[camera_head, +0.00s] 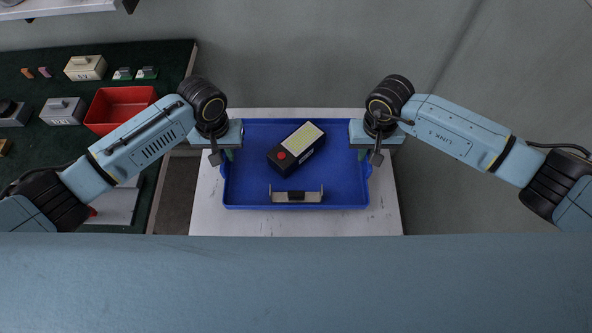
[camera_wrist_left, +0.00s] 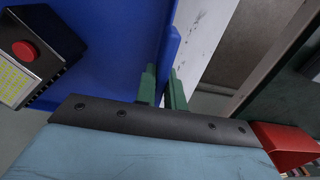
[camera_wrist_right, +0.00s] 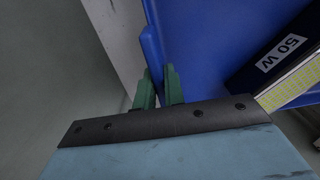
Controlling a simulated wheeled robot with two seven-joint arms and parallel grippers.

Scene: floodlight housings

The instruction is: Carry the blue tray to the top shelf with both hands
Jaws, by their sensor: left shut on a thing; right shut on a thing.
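The blue tray (camera_head: 245,190) lies level on or just above a white surface in the middle of the head view; I cannot tell if it touches. My left gripper (camera_head: 229,154) is shut on the tray's left wall, and its green fingers (camera_wrist_left: 163,92) straddle the wall in the left wrist view. My right gripper (camera_head: 361,154) is shut on the right wall, with its fingers (camera_wrist_right: 158,90) on either side of it. In the tray lie a black box (camera_head: 291,157) with a yellow panel and red button, and a small metal bracket (camera_head: 296,196) near the front.
The white surface (camera_head: 296,223) is under the tray. At left, a dark green bench (camera_head: 100,60) holds a red bin (camera_head: 118,105), grey and beige boxes and small parts. A pale shelf edge (camera_head: 60,8) shows at top left. The grey floor at right is clear.

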